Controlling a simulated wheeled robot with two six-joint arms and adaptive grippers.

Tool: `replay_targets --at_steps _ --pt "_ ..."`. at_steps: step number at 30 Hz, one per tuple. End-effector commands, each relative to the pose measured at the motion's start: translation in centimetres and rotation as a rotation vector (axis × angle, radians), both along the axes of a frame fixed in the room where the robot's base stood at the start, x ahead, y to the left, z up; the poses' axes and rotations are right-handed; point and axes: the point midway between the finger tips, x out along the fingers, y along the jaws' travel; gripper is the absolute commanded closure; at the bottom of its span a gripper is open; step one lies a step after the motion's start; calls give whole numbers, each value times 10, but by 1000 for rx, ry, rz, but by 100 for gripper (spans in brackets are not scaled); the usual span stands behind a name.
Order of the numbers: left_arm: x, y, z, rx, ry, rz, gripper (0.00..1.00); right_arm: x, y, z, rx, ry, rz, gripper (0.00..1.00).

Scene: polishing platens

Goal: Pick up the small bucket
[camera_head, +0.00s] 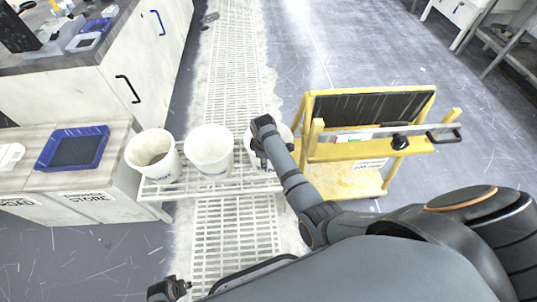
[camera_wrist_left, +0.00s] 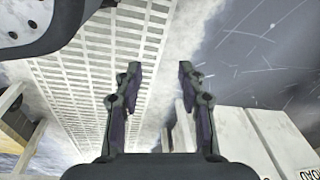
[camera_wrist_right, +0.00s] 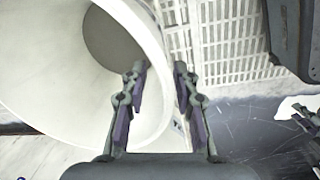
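Several white buckets are in view; three stand in a row on a white wire rack (camera_head: 225,187) in the head view: a left one (camera_head: 152,156), a middle one (camera_head: 209,151) and a right one (camera_head: 284,133), partly hidden by my right gripper. I cannot tell which is the small one. My right gripper (camera_head: 265,158) is at the right bucket. In the right wrist view my right gripper (camera_wrist_right: 160,72) is open, with the bucket's rim (camera_wrist_right: 158,62) passing between its fingers. My left gripper (camera_wrist_left: 158,70) is open and empty, low above the floor grating, away from the buckets.
A yellow stand (camera_head: 345,180) with a dark panel is close to the right of the rack. A white cabinet with a blue tray (camera_head: 73,148) is on the left. White floor grating (camera_head: 232,70) runs away behind the rack, with open grey floor beyond the stand.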

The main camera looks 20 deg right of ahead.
Motion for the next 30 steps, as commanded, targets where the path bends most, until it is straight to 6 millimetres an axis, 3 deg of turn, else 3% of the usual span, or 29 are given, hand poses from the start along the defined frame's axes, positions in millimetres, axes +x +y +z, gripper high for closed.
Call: replay_targets --at_steps 3,9,18,25,30 --pt "14 -6 15 -10 -3 -1 60 0 1 -21 0 2 0 70" --pt "27 -15 45 -24 5 -3 60 1 0 -43 0 1 0 70" --pt "29 -17 54 -27 10 -3 60 2 0 -46 0 0 -1 70" --pt "28 -17 54 -27 10 -3 60 2 0 -46 0 0 0 99" --pt "28 -17 54 -27 10 -3 60 2 0 -46 0 0 0 100"
